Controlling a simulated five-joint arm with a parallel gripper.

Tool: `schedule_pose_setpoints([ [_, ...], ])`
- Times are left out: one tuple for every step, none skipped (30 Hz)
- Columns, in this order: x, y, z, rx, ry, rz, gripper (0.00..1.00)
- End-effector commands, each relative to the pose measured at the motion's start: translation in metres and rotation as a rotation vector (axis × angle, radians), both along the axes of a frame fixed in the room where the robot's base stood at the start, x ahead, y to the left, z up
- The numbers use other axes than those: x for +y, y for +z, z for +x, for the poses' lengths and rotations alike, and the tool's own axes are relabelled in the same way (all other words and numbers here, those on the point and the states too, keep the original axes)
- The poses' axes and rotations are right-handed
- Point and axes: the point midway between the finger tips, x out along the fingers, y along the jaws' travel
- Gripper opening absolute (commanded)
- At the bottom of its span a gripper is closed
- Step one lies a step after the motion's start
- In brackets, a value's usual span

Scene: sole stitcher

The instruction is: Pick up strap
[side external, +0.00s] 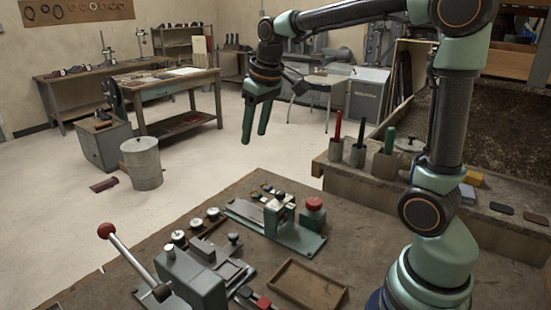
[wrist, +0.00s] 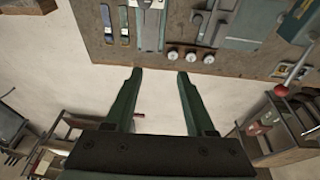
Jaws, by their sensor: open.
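Two short strap-like pieces lie side by side at the table edge. In the wrist view they are the left piece (wrist: 107,25) and the right piece (wrist: 124,26), with pale and dark sections. They also show small in the side view (side external: 272,192), beside the green fixture; which one is the strap I cannot tell. My gripper (side external: 254,137) hangs in the air beyond the table's far edge, fingers down and apart, with nothing between them. In the wrist view my gripper (wrist: 160,73) points toward the table edge, with the pieces ahead and to the left, apart from the fingers.
The worktable (side external: 225,200) carries a green fixture (side external: 295,235) with a red knob, a grey press with a red-ball lever (side external: 106,231), several round dials (side external: 196,223) and a wooden tray (side external: 306,284). A ledge with tool holders (side external: 384,166) stands right. Open floor lies beyond.

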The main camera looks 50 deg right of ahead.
Motion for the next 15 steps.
schedule_pose_setpoints([
  [-0.009,-0.006,0.013,0.025,-0.005,0.001,0.55],
  [-0.013,-0.009,0.02,0.035,-0.006,0.001,0.55],
  [-0.019,-0.013,0.028,0.051,-0.006,0.001,0.55],
  [-0.024,-0.017,0.035,0.062,-0.007,0.001,0.55],
  [-0.029,-0.021,0.041,0.073,-0.009,0.002,0.55],
  [-0.036,-0.026,0.049,0.088,-0.009,0.003,0.55],
  [-0.041,-0.031,0.055,0.1,-0.009,0.004,0.55],
  [-0.046,-0.036,0.061,0.111,-0.009,0.005,0.55],
  [-0.053,-0.043,0.068,0.125,-0.012,0.007,0.55],
  [-0.058,-0.049,0.073,0.137,-0.012,0.008,0.55],
  [-0.064,-0.056,0.078,0.148,-0.012,0.01,0.55],
  [-0.071,-0.064,0.085,0.161,-0.013,0.013,0.55],
  [-0.076,-0.071,0.089,0.173,-0.014,0.015,0.55],
  [-0.082,-0.078,0.093,0.184,-0.013,0.017,0.55],
  [-0.089,-0.087,0.098,0.197,-0.013,0.019,0.55],
])
